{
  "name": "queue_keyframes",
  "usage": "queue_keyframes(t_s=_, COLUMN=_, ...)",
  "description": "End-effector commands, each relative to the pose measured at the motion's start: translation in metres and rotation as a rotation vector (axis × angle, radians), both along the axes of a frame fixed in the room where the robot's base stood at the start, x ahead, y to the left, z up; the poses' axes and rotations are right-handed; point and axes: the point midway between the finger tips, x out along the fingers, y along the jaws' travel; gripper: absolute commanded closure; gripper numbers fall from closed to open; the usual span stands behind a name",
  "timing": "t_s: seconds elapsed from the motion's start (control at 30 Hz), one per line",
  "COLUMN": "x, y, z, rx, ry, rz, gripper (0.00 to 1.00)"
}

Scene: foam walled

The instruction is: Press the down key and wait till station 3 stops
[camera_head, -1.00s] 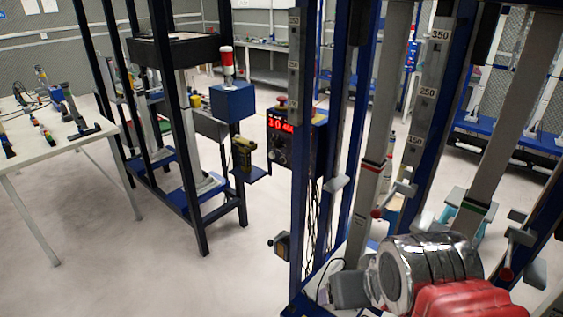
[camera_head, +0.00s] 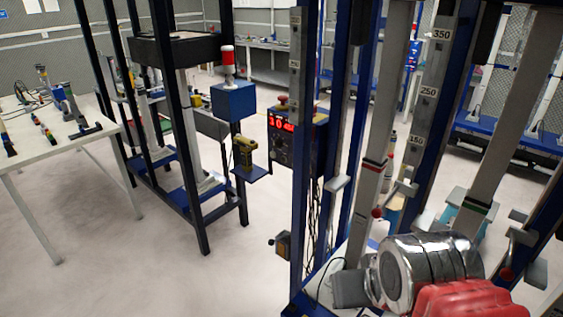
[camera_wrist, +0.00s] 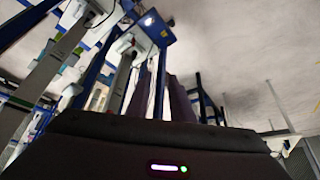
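The control box (camera_head: 297,140) hangs on the blue post in the head view. It has a lit red display (camera_head: 281,124) that seems to start with 3 0; the last digits are blurred. A red knob (camera_head: 282,101) sits on top of the box. Its keys are too small to tell apart, so I cannot pick out the down key. My gripper (camera_head: 350,289) is the grey end beyond my silver wrist at the lower right, below the box and apart from it. Its fingers cannot be made out. In the wrist view my dark housing fills the bottom.
Blue posts and grey columns with a height scale (camera_head: 429,92) stand close around my arm. A dark frame with a blue box (camera_head: 233,101) and a red-white lamp (camera_head: 228,62) stands left. A white table (camera_head: 60,150) is farther left. The floor between is clear.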

Motion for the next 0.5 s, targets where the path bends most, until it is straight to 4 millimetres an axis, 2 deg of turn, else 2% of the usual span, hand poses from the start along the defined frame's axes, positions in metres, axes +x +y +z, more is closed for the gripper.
queue_keyframes(t_s=0.03, x=0.0000, y=0.0000, z=0.0000, rx=0.000, ry=0.000, rz=0.000, gripper=0.83)
queue_keyframes(t_s=0.27, x=0.0000, y=0.0000, z=0.0000, rx=0.000, ry=0.000, rz=0.000, gripper=0.99)
queue_keyframes(t_s=0.5, x=0.0000, y=0.0000, z=0.0000, rx=0.000, ry=0.000, rz=0.000, gripper=1.00)
